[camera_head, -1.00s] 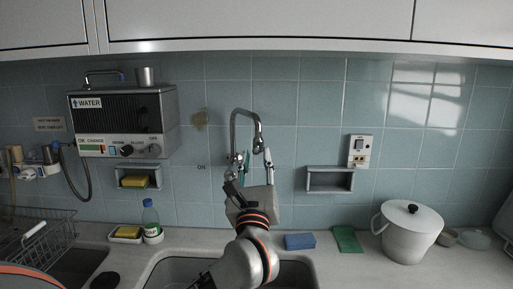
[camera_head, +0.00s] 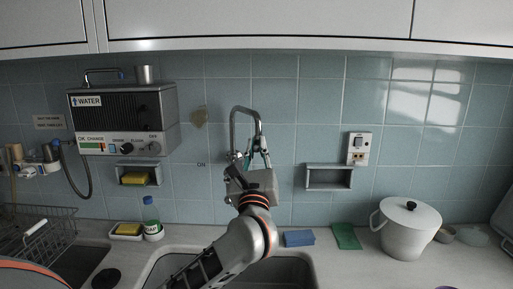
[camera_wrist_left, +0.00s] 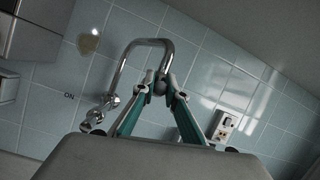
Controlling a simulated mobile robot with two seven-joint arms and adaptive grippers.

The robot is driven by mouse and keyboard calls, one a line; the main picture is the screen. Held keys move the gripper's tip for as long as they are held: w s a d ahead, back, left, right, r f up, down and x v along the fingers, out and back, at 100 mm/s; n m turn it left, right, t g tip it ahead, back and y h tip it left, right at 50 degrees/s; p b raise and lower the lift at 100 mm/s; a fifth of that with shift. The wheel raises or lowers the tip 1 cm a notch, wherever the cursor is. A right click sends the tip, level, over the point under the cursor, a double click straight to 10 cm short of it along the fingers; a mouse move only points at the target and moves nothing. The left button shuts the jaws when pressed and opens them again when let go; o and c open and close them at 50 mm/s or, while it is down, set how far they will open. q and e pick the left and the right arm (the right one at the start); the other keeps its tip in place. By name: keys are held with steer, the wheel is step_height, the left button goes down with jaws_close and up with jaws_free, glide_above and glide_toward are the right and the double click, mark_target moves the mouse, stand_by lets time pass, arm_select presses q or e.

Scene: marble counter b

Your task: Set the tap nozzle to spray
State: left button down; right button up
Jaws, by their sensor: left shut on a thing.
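The chrome tap (camera_head: 245,108) stands at the wall above the sink, its spout arching up and over to the right. Its nozzle (camera_wrist_left: 160,85) is the dark end of the spout. My left gripper (camera_wrist_left: 160,90) is shut on the nozzle, one fingertip on each side of it. In the head view the left gripper (camera_head: 259,152) reaches up to the spout end and its fingers partly hide the nozzle. The nozzle's setting cannot be made out. The tap handle (camera_wrist_left: 96,118) shows at the wall, left of the fingers. My right gripper is not in view.
The sink (camera_head: 166,248) lies below my left arm. A blue sponge (camera_head: 299,239), a green cloth (camera_head: 346,237) and a white lidded pot (camera_head: 408,232) stand right of it. A soap bottle (camera_head: 151,218) stands left. A water heater (camera_head: 125,120) hangs on the wall.

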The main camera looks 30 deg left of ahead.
arm_select(q)
steer(key=shift+w+n+g+y, duration=0.1)
steer(key=shift+n+g+y, duration=0.2)
steer(key=shift+y, duration=0.2)
steer(key=shift+w+d+n+g+y+b, duration=0.3)
steer(key=shift+w+n+g+y+b, duration=0.35)
steer(key=shift+n+g+y+b, duration=2.25)
steer(key=shift+w+d+n+g+y+b, duration=0.5)
steer(key=shift+n+g+b, duration=1.05)
steer(key=shift+g, duration=3.3)
steer(key=shift+w+d+n+g+y+b, duration=0.15)
steer(key=shift+w+n+g+y+b, duration=0.9)
steer(key=shift+n+g+b, duration=2)
arm_select(e)
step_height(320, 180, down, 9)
steer(key=p, duration=0.2)
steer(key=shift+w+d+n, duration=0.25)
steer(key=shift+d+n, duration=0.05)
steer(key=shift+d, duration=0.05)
